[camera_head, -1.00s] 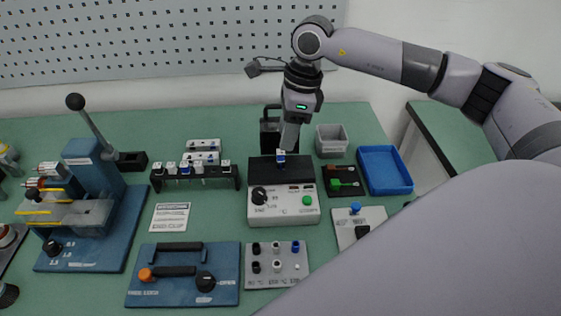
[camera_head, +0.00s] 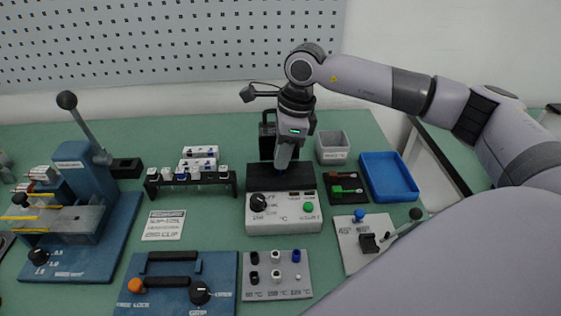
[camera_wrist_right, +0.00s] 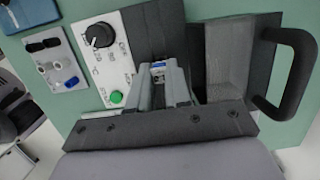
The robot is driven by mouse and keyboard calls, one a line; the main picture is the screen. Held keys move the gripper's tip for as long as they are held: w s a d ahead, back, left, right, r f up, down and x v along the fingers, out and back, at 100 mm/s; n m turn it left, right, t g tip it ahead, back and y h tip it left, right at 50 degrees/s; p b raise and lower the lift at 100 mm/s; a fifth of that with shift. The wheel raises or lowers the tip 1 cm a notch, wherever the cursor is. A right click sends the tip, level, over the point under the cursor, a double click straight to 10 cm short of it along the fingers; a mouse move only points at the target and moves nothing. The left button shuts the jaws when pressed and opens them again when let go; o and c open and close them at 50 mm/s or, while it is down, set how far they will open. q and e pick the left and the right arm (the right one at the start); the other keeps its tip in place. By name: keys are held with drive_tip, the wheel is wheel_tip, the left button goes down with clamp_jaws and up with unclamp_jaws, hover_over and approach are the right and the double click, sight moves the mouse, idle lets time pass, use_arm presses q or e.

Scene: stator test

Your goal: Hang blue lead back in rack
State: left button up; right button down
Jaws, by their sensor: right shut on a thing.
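My right gripper (camera_head: 283,166) points down over the dark block at the back of the white control box (camera_head: 284,213). It is shut on a small white and blue piece, the blue lead (camera_wrist_right: 158,68), which shows between the fingertips in the right wrist view. In the head view the fingers hide most of the lead, and I cannot tell whether it touches the dark block. The black rack (camera_head: 191,183) stands to the left, with several white-topped leads hanging along it. My left gripper is not in view.
A grey bin (camera_head: 332,148) and a blue tray (camera_head: 388,177) lie right of the gripper. A black handled object (camera_head: 267,135) stands behind it. White blocks (camera_head: 199,152) lie behind the rack. A lever press (camera_head: 85,185) stands at the left. A label card (camera_head: 163,225) lies before the rack.

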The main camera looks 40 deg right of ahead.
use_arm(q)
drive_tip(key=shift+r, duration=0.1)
